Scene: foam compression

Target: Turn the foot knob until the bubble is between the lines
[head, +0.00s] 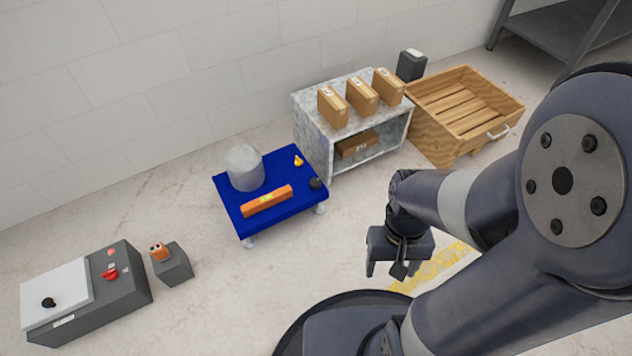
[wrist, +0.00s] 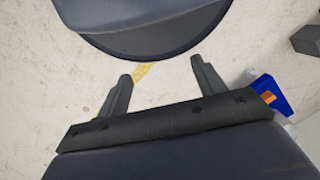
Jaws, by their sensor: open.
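A low blue platform (head: 285,217) on short light feet stands on the floor in the head view. An orange level (head: 267,200) with a yellowish vial lies along its front edge; the bubble is too small to make out. A dark round knob (head: 316,183) sits at the platform's right corner. My gripper (head: 385,272) hangs to the right of the platform, apart from it, pointing down. In the wrist view my gripper (wrist: 160,75) is open and empty, with floor between its fingers. A corner of the blue platform (wrist: 268,88) with some orange shows at the right edge there.
A grey cylinder (head: 244,168) and a small yellow item (head: 298,161) stand on the platform. Behind are a grey shelf (head: 318,147) with cardboard boxes and a wooden crate (head: 437,142). A control box (head: 128,272) stands at left. Floor in front of the platform is clear.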

